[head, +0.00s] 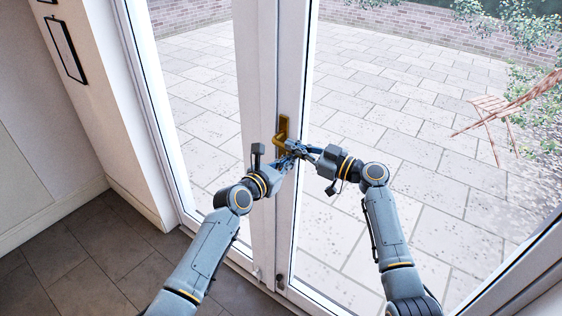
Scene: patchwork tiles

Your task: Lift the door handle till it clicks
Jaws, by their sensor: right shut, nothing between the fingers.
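A brass door handle (283,127) sits on the meeting stile of the white glazed double doors (259,110). Its upright backplate shows, and a short part of the lever is visible at its lower left. My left gripper (288,160) reaches in from the left, just below the handle. My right gripper (301,149) reaches in from the right, with its fingertips close to the lower end of the handle. It is shut and holds nothing. The two grippers' fingers overlap in the picture and hide the area below the handle. I cannot tell whether either gripper touches the handle.
Both doors look closed, and a paved patio (400,110) shows through the glass. A folding chair (500,110) stands outside at the right. A white wall (95,130) is on the left. The dark tiled floor (90,255) is clear at lower left.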

